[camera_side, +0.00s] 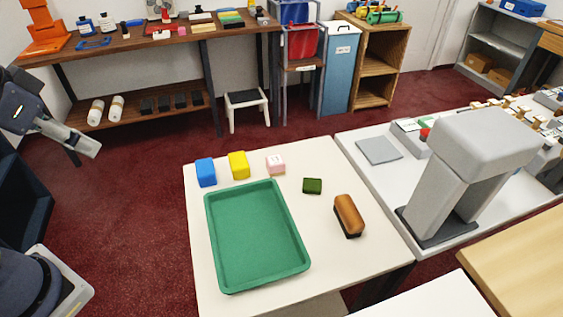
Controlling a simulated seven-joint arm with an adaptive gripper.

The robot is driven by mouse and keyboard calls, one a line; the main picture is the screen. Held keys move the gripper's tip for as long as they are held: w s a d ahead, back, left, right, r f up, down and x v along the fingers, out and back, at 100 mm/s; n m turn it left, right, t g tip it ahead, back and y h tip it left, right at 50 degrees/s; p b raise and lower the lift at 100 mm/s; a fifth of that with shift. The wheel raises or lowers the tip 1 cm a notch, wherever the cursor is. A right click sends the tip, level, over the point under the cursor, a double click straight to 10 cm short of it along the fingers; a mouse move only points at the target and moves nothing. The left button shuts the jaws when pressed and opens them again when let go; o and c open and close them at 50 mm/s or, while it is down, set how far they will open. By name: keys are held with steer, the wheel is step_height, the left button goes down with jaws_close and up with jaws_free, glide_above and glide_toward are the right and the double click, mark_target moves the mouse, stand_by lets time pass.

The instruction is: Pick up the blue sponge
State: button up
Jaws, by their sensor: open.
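The blue sponge (206,172) is a small upright block on the white table, at its far left corner, just beyond the green tray (208,218). It stands apart from the yellow block (239,165) to its right. My gripper (92,148) is at the left edge of the picture, off the table and well to the left of the blue sponge. It is open and touches nothing on the table; its fingers are small and hard to make out.
A pink block (275,164), a dark green block (312,186) and a brown-handled brush (348,214) stand on the table. A large grey machine (470,155) stands on the right-hand table. Clear tabletop lies between tray and brush.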

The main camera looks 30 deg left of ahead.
steer(key=shift+o, duration=1.3)
